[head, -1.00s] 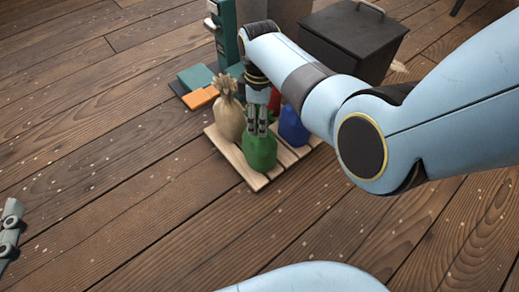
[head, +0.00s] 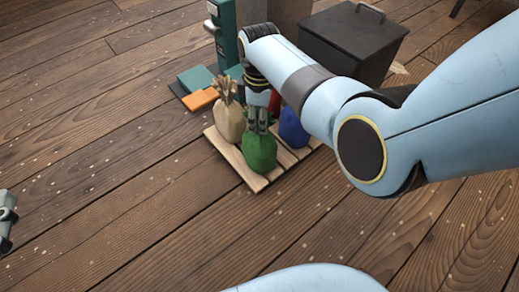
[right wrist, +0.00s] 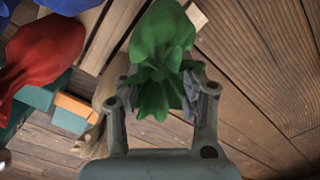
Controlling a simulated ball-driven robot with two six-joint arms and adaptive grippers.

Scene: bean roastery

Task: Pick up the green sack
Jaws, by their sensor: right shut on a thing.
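The green sack (head: 259,153) stands at the front of a slatted wooden pallet in the head view. My right gripper (head: 258,128) comes down from above and is shut on the sack's gathered top. In the right wrist view the green sack (right wrist: 160,55) lies between the two fingers of the right gripper (right wrist: 160,95). I cannot tell whether the sack's bottom still touches the pallet. Part of my left gripper (head: 6,215) shows at the left edge of the head view; its fingers are not clear.
The pallet (head: 238,162) also bears a tan sack (head: 229,122), a blue sack (head: 293,127) and a red sack (head: 274,102), close around the green one. Behind stand a green machine (head: 226,40) and a dark lidded bin (head: 352,42). The floor in front is clear.

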